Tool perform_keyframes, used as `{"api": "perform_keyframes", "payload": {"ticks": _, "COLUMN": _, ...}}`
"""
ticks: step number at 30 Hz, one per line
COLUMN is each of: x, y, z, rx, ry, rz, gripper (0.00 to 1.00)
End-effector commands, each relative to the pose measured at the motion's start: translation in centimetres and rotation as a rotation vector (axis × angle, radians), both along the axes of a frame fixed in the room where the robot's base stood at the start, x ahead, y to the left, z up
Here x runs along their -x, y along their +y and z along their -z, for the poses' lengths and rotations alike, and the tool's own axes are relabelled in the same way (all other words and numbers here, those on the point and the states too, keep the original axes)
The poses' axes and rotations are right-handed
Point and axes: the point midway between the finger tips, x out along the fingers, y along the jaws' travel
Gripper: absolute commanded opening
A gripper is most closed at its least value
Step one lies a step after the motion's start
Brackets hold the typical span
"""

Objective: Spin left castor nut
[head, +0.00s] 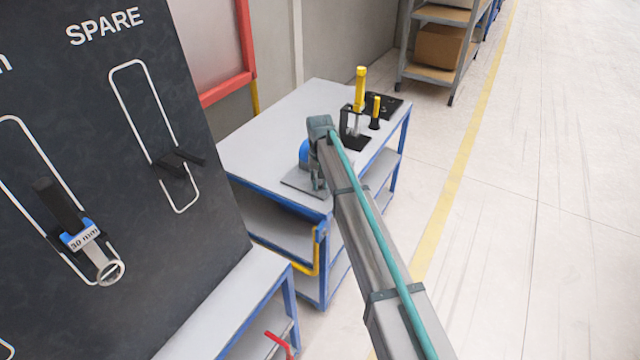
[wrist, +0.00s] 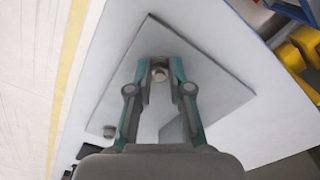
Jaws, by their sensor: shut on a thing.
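A flat grey plate (wrist: 205,85) lies on the pale table top, and it also shows in the head view (head: 297,184) at the table's near corner. My gripper (wrist: 160,76) points down at the plate. Its two teal fingers are closed on a small round metal castor nut (wrist: 160,70) near one corner of the plate. A second small nut (wrist: 109,131) stands apart from the fingers near another corner. I cannot tell for sure which nut is the left one. In the head view my gripper (head: 318,186) is partly hidden by my own arm.
A dark tool board (head: 120,230) stands to the left. Several yellow parts (wrist: 290,55) sit past the table's edge. Floor is clear on the right.

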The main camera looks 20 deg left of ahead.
Motion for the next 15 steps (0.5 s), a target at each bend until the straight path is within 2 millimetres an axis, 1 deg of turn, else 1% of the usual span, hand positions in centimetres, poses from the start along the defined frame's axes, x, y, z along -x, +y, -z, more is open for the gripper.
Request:
{"api": "perform_keyframes", "payload": {"ticks": 6, "x": -0.08, "y": 0.11, "z": -0.11, "rx": -0.002, "ry": -0.002, "rz": 0.082, "gripper": 0.00}}
{"api": "perform_keyframes", "payload": {"ticks": 15, "x": -0.09, "y": 0.13, "z": -0.16, "rx": -0.003, "ry": -0.003, "rz": 0.112, "gripper": 0.00}}
